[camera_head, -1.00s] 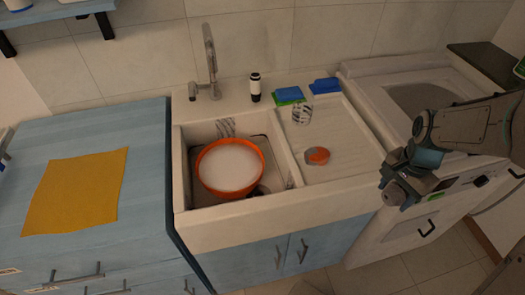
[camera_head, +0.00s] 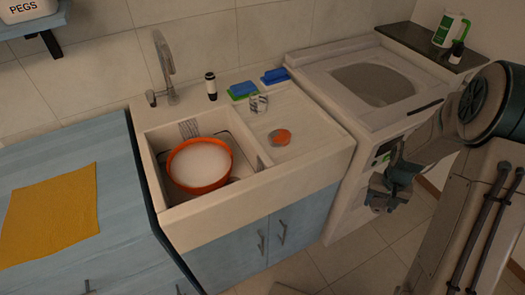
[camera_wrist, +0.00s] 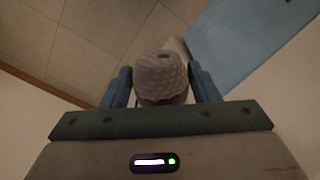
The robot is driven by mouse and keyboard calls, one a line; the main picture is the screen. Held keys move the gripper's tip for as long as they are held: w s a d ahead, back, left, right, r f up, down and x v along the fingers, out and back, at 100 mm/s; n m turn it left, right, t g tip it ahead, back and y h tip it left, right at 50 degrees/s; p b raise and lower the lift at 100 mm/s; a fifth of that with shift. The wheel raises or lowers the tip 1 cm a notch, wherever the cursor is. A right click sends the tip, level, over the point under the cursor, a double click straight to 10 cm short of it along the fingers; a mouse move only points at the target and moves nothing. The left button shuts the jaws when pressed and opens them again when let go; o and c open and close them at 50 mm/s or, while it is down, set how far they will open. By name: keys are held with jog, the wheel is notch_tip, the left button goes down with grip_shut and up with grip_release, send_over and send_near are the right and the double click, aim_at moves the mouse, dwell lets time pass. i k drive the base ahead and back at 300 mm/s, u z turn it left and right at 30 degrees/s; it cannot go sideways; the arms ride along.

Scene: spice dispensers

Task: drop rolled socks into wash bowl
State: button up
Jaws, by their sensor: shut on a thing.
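My gripper (camera_wrist: 163,84) is shut on the rolled socks (camera_wrist: 161,77), a grey bundle with small pale marks, held between the two blue fingers in the wrist view. In the head view my gripper (camera_head: 384,196) is at the right, in front of the washing machine and well right of the bowl; the socks cannot be made out there. The wash bowl (camera_head: 176,182) is orange, filled with whitish liquid, and sits in the left basin of the sink.
The sink's drainboard (camera_head: 310,142) holds an orange-grey round item (camera_head: 280,137), a patterned item (camera_head: 259,103), and blue and green sponges (camera_head: 243,90). A tap (camera_head: 166,65) and dark bottle (camera_head: 211,86) stand behind. A blue counter (camera_head: 112,165) with yellow cloth (camera_head: 48,215) lies left.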

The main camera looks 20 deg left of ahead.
aim_at(208, 177)
jog(key=k, duration=0.7)
jog(key=z, duration=0.75)
jog(key=i, duration=0.55)
jog(key=u, duration=1.9)
